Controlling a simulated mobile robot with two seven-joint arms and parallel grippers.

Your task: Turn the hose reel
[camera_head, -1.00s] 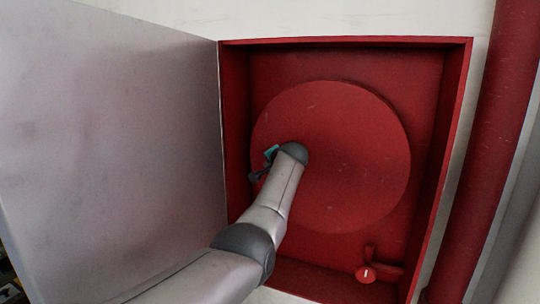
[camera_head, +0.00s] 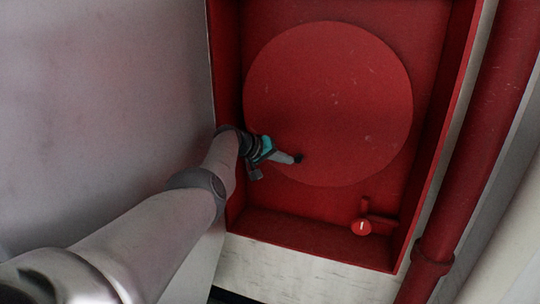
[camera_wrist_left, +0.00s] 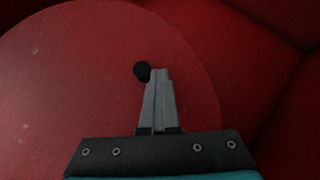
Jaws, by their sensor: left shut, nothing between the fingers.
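The hose reel (camera_head: 335,95) is a large round red disc inside a red wall cabinet. My left gripper (camera_head: 297,159) is in front of the lower left part of the disc. Its fingers are shut with nothing between them. In the left wrist view, the shut gripper (camera_wrist_left: 159,72) points at the reel (camera_wrist_left: 80,75) near its rim. A small round black knob (camera_wrist_left: 142,71) shows just left of the fingertips, very close to them; whether they touch I cannot tell. My right gripper is in neither view.
The red cabinet (camera_head: 442,130) has side walls around the reel. A red valve (camera_head: 361,227) sits at its lower right. The open grey door (camera_head: 100,90) stands on the left beside my arm. A red pipe (camera_head: 490,130) runs along the right.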

